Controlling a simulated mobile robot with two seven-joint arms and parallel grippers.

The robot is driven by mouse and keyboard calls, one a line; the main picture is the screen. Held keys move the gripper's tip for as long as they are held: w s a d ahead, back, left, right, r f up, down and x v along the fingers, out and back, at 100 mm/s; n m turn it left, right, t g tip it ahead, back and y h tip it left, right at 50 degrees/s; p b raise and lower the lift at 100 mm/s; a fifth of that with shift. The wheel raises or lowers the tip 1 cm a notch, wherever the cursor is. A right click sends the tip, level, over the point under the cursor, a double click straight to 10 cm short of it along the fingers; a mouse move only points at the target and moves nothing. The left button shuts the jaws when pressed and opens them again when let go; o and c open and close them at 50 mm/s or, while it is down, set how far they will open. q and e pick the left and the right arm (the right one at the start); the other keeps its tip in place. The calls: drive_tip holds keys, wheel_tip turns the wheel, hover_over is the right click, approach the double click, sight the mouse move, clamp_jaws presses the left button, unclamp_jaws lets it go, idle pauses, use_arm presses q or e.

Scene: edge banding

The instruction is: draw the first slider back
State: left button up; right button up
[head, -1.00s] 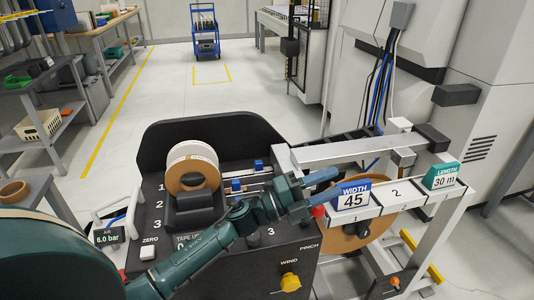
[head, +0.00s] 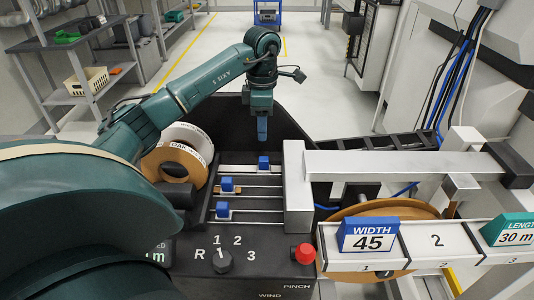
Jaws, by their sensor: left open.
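Three blue sliders sit on parallel metal rails in the dark machine top. The farthest slider (head: 263,162) is the furthest right; the middle slider (head: 227,184) and the nearest slider (head: 223,210) are further left. No number is readable beside the rails, so I cannot tell from labels which is first. My left gripper (head: 262,136) points straight down just beyond the farthest slider, in line with it in the picture. It is open, seen edge-on, with nothing visible in it. Whether it touches the slider I cannot tell; it looks above it. My right gripper is out of view.
Tape rolls (head: 178,152) stand left of the rails, partly behind my arm. A grey metal block (head: 298,188) borders the rails on the right. A selector knob (head: 219,260) and red button (head: 303,253) lie in front. A "WIDTH 45" sign (head: 368,234) stands at right.

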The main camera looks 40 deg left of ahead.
sight(263, 159)
use_arm(q)
wheel_tip(263, 159, down, 10)
drive_tip(key=shift+w+f, duration=0.1)
idle(0.4)
clamp_jaws()
idle(0.4)
